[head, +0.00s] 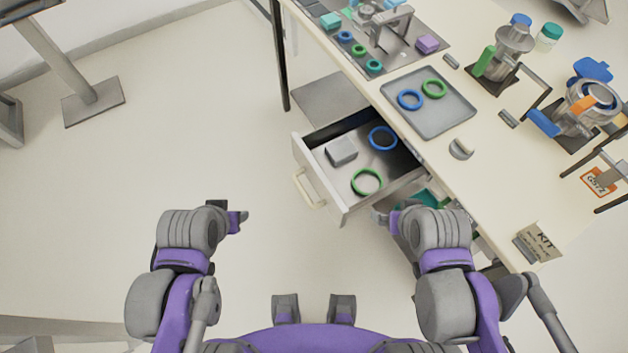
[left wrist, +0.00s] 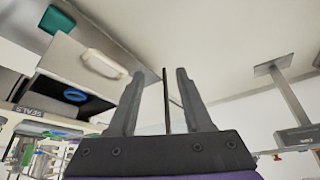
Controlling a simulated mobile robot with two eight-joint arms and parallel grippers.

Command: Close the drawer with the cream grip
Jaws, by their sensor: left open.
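The drawer (head: 322,192) with the cream grip (head: 308,190) is pulled out from under the bench. It holds a blue ring (head: 382,138), a green ring (head: 367,182) and a grey block (head: 341,151). The cream grip also shows in the left wrist view (left wrist: 104,64), left of the fingers. My left gripper (head: 241,219) is open and empty, left of and nearer than the grip, apart from it. Its two fingers show spread in the left wrist view (left wrist: 160,78). My right gripper (head: 382,215) is by the drawer's near right corner; its jaws are too hidden to tell.
A second compartment with teal contents (head: 424,198) is partly hidden behind my right arm. The bench top (head: 480,150) carries a grey tray (head: 447,121) with two rings, and machines. A bench leg (head: 280,60) stands behind the drawer. The floor left of the drawer is clear.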

